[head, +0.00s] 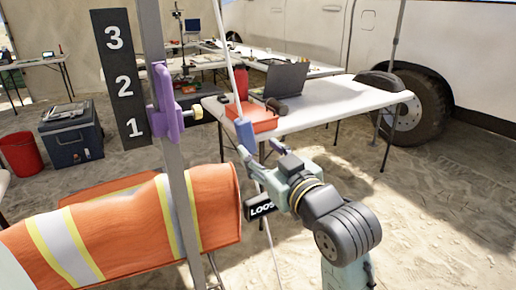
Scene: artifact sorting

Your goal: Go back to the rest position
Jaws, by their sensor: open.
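My gripper (262,142) is right of the picture's middle in the head view. Its two blue-tipped fingers are apart, pointing up and away toward the white table. I see no object held between them. A thin pale cord (231,68) comes down past the left finger and shows again below, so I cannot tell whether it touches the gripper. A black tag (261,207) with white letters, partly hidden by the gripper, hangs just below it.
A metal post (176,180) with a purple clamp (165,103) and a numbered board (118,75) stands left of my gripper. An orange reflective roll (125,220) lies behind the post. A white table (340,105) holds a laptop (285,79) and a red tray (252,117).

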